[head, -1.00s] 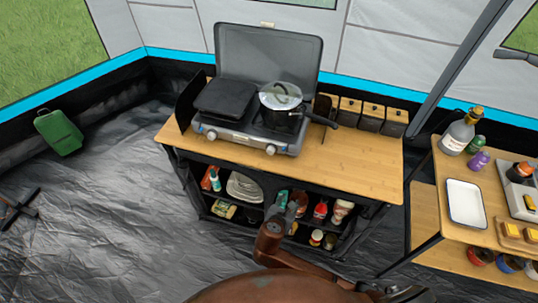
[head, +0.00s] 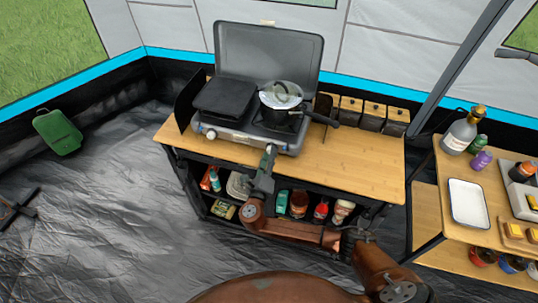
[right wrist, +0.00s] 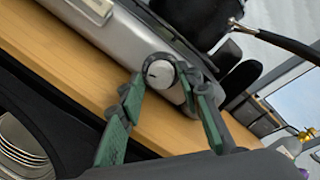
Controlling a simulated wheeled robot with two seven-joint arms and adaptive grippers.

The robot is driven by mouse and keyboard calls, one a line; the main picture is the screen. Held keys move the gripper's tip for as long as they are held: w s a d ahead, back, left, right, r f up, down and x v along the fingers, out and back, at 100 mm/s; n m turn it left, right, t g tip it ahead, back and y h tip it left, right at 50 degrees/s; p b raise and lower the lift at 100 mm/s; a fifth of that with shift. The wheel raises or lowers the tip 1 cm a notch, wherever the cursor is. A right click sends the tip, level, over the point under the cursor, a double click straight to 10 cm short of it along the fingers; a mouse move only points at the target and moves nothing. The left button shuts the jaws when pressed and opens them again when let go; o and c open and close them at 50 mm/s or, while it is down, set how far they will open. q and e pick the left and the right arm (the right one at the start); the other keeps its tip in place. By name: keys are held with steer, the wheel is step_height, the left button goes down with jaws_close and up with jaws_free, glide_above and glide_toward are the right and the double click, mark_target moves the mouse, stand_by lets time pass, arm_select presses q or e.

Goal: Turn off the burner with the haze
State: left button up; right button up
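A grey two-burner stove (head: 240,139) with its lid raised stands on the wooden counter. A pot with a glass lid (head: 281,96) sits on the right burner and a dark flat griddle (head: 225,97) covers the left. I cannot make out clear haze over either. The left knob (head: 211,134) shows on the stove's front. The right knob (right wrist: 158,73) shows in the right wrist view; my gripper hides it in the head view. My right gripper (head: 270,150) is open, its green fingers on either side of this knob; contact is unclear. My left gripper is not in view.
The counter (head: 365,160) is clear right of the stove. The black pot handle (head: 320,118) sticks out to the right. Wooden-lidded canisters (head: 373,114) stand at the back. A side table (head: 435,200) stands at right.

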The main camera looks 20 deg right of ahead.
steer(key=shift+w+d, duration=0.35)
steer(key=shift+w, duration=0.2)
jaws_close()
